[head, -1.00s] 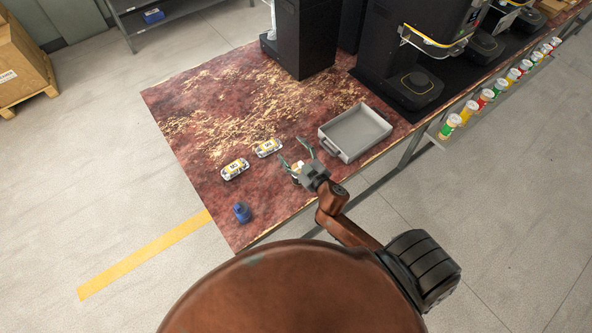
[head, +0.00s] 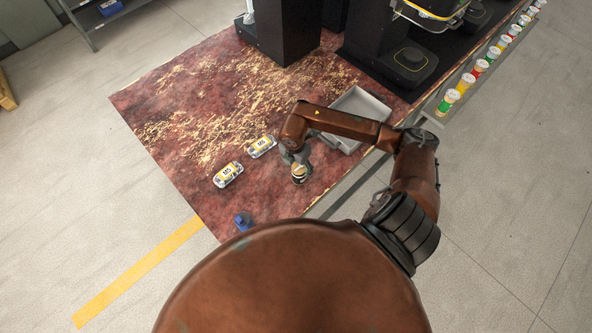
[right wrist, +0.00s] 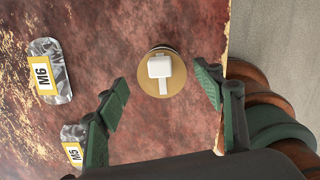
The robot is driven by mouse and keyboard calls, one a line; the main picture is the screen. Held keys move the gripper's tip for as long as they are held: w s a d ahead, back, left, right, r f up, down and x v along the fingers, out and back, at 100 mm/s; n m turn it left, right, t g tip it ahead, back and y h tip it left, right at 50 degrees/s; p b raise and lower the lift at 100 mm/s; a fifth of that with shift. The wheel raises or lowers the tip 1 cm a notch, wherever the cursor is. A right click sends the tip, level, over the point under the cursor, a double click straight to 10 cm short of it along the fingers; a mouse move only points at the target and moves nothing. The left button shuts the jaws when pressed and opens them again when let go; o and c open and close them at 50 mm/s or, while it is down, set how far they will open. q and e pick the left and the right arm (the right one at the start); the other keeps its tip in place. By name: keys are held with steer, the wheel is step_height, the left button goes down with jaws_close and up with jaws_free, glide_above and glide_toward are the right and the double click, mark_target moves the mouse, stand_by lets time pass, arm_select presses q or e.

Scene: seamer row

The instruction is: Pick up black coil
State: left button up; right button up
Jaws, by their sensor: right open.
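The black coil (head: 298,174) appears to be the small round spool standing near the front edge of the red worktop. In the right wrist view it (right wrist: 177,91) shows from above as a tan disc with a dark rim and a white square piece on top. My right gripper (head: 296,160) points down over it and partly hides it in the head view. In the right wrist view the gripper's green fingers (right wrist: 162,94) are spread wide, with the coil between and slightly beyond the tips, no contact visible. My left gripper is not in view.
Two clear packets, M5 (head: 228,174) and M6 (head: 262,146), lie left of the coil. A blue object (head: 243,222) stands at the front corner. A grey tray (head: 371,101) lies behind my right arm. Black machines (head: 285,30) stand at the back.

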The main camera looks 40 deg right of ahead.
steer(key=shift+d+f, duration=0.25)
steer(key=shift+f, duration=0.15)
steer(key=f, duration=0.6)
steer(key=shift+d+f, duration=0.4)
steer(key=c, duration=1.4)
steer(key=shift+o, duration=0.2)
steer(key=shift+r, duration=0.1)
